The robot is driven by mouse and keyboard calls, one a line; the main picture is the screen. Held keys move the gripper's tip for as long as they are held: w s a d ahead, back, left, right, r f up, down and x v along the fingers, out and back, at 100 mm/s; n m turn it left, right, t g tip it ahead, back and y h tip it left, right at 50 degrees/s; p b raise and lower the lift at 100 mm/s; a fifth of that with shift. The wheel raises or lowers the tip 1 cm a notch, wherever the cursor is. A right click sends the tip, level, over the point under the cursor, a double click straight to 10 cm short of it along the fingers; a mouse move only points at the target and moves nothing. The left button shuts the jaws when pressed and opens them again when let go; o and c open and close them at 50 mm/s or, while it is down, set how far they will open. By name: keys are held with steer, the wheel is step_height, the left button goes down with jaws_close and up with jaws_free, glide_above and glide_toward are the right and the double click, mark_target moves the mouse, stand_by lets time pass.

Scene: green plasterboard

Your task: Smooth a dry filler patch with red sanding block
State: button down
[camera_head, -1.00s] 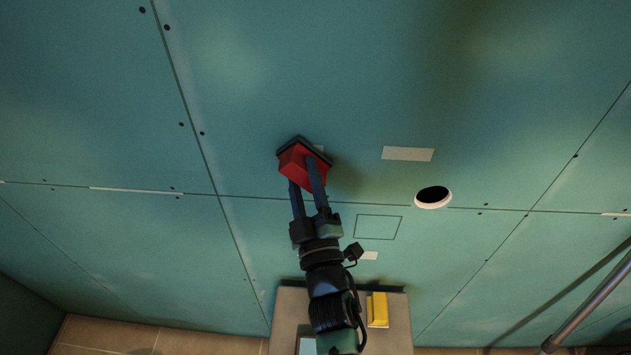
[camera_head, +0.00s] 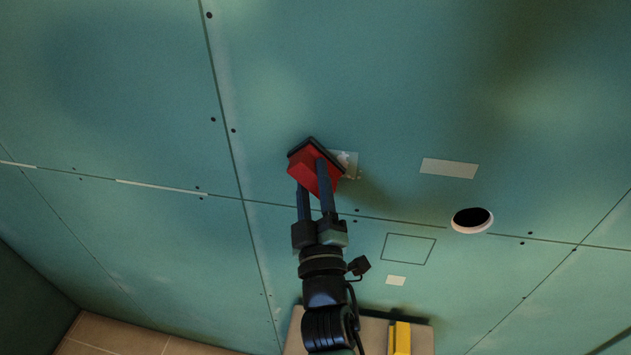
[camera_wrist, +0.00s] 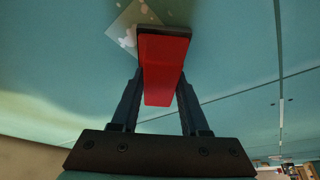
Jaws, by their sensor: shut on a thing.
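The red sanding block (camera_head: 311,170) has a dark pad on its far face and is held in my gripper (camera_head: 315,182), with a finger on each side. In the wrist view the block (camera_wrist: 163,68) sits between the two fingers of my gripper (camera_wrist: 160,88). The dark pad is at or very close to the green plasterboard; I cannot tell whether it touches. A pale patch with whitish blotches (camera_head: 347,160) shows just right of the block, partly hidden by it. In the wrist view the patch (camera_wrist: 128,27) shows to the upper left of the block.
Another pale rectangle (camera_head: 449,168) and a round hole (camera_head: 472,220) lie to the right. A yellow object (camera_head: 400,338) lies on a grey-beige surface (camera_head: 372,330) below. The board left of the block is clear.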

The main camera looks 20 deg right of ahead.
steer(key=shift+s+a+f+b, duration=0.1)
steer(key=shift+s+f+b, duration=0.15)
steer(key=shift+b, duration=0.2)
steer(key=s+a+b, duration=0.1)
steer(key=s, duration=0.1)
steer(key=s+a+b, duration=0.1)
steer(key=b, duration=0.1)
steer(key=shift+s+a, duration=0.2)
steer(key=shift+s, duration=0.15)
steer(key=shift+s+a+r, duration=0.25)
steer(key=shift+s, duration=0.1)
steer(key=shift+b, duration=0.3)
steer(key=shift+s+a+b, duration=0.4)
steer(key=shift+s+b, duration=0.1)
steer(key=shift+s, duration=0.15)
steer(key=shift+s+a+b, duration=0.4)
steer(key=shift+s+b, duration=0.05)
steer(key=shift+s, duration=0.15)
